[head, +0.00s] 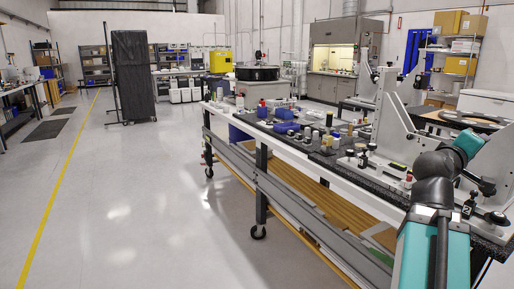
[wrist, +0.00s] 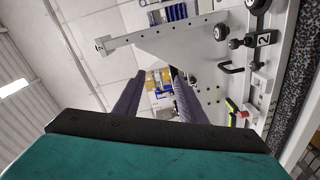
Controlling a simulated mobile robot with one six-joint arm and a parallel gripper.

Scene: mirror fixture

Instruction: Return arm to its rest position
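My teal and black arm reaches up from the lower right of the head view, beside the right end of the long workbench (head: 225,125). Its far end lies in front of the white mirror fixture (head: 400,125); the fingertips cannot be made out there. In the wrist view my gripper (wrist: 156,80) shows two dark fingers spread apart with nothing between them. The white fixture plate (wrist: 205,60) fills the area just beyond and to the right of the fingers. I cannot tell whether the fingers touch it.
The bench carries blue parts (head: 285,127), small bottles and black mounts near my arm. A yellow-handled clamp (wrist: 232,106) and a black handle (wrist: 231,68) sit on the fixture. Open floor (head: 135,190) lies left of the bench. A dark covered rack (head: 133,75) stands farther back.

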